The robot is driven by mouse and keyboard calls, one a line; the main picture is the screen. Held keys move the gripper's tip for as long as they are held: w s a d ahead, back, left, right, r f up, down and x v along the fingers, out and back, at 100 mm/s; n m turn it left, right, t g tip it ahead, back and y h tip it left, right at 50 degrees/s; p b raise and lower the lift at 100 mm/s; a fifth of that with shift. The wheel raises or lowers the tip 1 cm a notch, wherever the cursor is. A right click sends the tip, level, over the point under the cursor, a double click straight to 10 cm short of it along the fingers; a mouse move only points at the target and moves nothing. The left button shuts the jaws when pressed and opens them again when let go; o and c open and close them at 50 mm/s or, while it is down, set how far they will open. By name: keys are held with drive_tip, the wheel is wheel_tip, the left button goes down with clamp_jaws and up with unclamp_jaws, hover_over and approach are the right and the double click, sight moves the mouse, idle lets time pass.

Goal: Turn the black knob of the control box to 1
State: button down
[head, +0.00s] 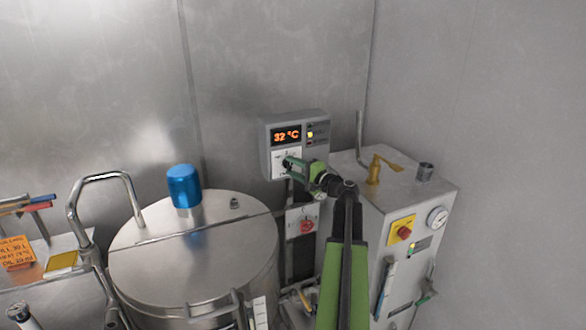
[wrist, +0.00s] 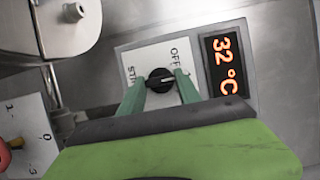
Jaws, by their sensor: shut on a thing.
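The control box (head: 316,118) is grey with an orange 32 °C display (head: 286,135), mounted on the back wall. In the wrist view, its black knob (wrist: 160,80) sits on a white plate (wrist: 141,58) beside the display (wrist: 225,65). The plate reads OFF, plus a partly covered word starting ST. A pale mark on the knob points toward the display side. My gripper (wrist: 160,85) has its green fingers on either side of the knob, shut on it. In the head view, my gripper (head: 287,164) covers the knob.
A steel vessel (head: 150,262) with a blue cap (head: 184,186) stands left. A white cabinet (head: 440,200) with a brass lever (head: 375,167) and a gauge (head: 437,217) stands right. A red knob (head: 306,226) sits on a panel below the control box.

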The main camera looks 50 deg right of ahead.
drive_tip(key=c, duration=0.8)
unclamp_jaws()
drive_tip(key=shift+c, duration=0.2)
drive_tip(key=shift+s, duration=0.15)
drive_tip(key=s, duration=1.7)
drive_tip(key=shift+s, duration=0.15)
